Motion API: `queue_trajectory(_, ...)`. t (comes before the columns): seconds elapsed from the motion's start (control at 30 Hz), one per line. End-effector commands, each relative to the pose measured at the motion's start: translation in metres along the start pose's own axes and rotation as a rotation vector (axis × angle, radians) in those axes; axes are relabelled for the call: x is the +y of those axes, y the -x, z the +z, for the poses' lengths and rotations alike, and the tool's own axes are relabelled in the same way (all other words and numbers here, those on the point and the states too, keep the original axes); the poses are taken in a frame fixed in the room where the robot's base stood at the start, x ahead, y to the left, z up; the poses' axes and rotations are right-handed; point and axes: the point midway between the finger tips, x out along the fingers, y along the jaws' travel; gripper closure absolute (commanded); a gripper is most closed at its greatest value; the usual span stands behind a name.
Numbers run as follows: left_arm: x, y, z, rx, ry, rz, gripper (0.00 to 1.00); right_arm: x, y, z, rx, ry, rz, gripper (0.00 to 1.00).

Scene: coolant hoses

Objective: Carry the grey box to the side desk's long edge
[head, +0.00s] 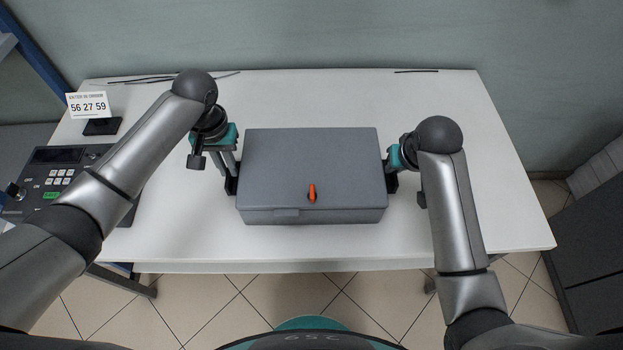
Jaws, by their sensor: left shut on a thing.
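The grey box (310,165) is in the middle of the head view, over the white desk (180,235), with its lid closed and an orange latch (312,193) on the lid. I cannot tell whether it rests on the desk or is just above it. My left gripper (232,182) is shut on the box at its left side. My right gripper (390,178) is at the box's right side, and its fingers are mostly hidden, so I cannot tell whether they are shut.
A control panel (62,180) with keys and a small sign (88,105) stand at the left. Thin dark cables (140,79) lie along the back edge. A dark cabinet (590,250) stands at the right, past a strip of tiled floor. The desk's right part is clear.

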Motion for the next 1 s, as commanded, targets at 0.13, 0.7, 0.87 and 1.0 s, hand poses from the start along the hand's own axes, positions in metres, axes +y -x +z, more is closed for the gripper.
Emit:
queue_trajectory(0.13, -0.001, 0.003, -0.002, 0.006, 0.001, 0.000, 1.00, 0.001, 0.001, -0.002, 0.005, 0.000, 0.002, 1.00)
queue_trajectory(0.7, -0.001, 0.026, -0.002, 0.006, 0.002, -0.001, 1.00, 0.001, 0.023, -0.011, 0.004, 0.000, 0.003, 1.00)
queue_trajectory(0.87, -0.001, 0.038, -0.002, 0.006, 0.002, -0.001, 1.00, 0.001, 0.034, -0.015, 0.004, 0.000, 0.003, 1.00)
queue_trajectory(1.0, -0.001, 0.047, -0.002, 0.006, 0.002, -0.001, 1.00, 0.001, 0.042, -0.019, 0.004, -0.001, 0.003, 1.00)
